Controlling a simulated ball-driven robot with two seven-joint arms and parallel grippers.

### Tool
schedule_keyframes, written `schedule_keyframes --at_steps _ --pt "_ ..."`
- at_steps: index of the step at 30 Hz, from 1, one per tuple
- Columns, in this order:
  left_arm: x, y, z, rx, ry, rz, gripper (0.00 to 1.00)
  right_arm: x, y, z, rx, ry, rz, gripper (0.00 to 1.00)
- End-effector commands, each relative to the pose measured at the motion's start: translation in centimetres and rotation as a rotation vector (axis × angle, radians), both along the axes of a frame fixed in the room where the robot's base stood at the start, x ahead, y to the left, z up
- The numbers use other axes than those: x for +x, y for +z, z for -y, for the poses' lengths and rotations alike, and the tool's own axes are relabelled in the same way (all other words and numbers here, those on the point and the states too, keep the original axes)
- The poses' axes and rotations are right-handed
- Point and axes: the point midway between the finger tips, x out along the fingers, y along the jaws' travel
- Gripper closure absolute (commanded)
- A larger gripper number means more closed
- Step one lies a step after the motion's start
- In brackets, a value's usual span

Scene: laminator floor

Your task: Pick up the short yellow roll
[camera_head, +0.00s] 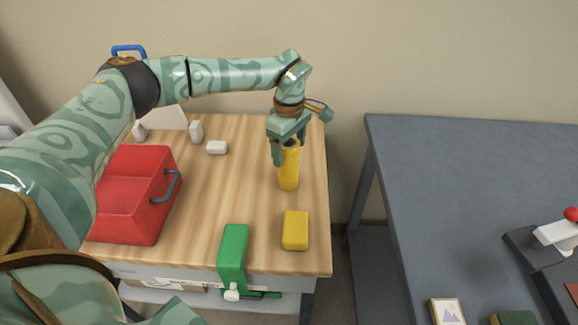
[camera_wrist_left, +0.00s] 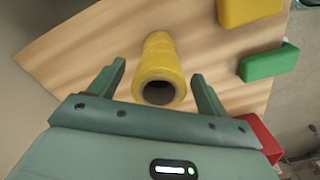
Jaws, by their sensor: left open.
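The short yellow roll (camera_head: 289,172) stands upright on the wooden table toward its right side. In the left wrist view the roll (camera_wrist_left: 161,62) shows its hollow end between the two fingers. My left gripper (camera_head: 288,152) is above the roll, pointing down, with its fingers open on either side of the roll's top. In the left wrist view the left gripper (camera_wrist_left: 160,85) shows gaps between each finger and the roll. My right gripper is not in view.
A yellow block (camera_head: 295,230) and a green tool (camera_head: 233,252) lie near the table's front edge. A grey table (camera_head: 450,180) stands at right across a gap.

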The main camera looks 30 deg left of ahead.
Motion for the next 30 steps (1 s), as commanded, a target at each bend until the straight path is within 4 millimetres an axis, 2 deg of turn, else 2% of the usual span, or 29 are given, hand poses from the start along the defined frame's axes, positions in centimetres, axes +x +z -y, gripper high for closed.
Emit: schedule_keyframes --at_steps 1,4,11,12,18,26,30 --pt "0.0 -1.5 -0.2 0.000 0.001 -0.006 0.23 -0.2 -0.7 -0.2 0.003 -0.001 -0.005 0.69" --pt "0.0 -3.0 -0.2 -0.001 0.000 -0.005 0.23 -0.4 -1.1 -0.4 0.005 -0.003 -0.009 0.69" --pt "0.0 -3.3 -0.2 0.000 0.000 0.000 0.23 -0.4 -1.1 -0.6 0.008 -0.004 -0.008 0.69" --pt "0.0 -3.3 -0.2 0.000 0.000 0.000 0.26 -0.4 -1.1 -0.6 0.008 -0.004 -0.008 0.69" --pt "0.0 -3.3 -0.2 0.000 0.000 -0.001 0.80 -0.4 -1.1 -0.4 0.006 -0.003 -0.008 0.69" --pt "0.0 -3.1 -0.2 0.000 0.000 0.000 0.80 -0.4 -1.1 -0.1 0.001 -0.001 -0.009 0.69" --pt "0.0 -2.2 -0.2 0.000 0.000 0.002 0.80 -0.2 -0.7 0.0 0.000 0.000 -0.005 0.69"
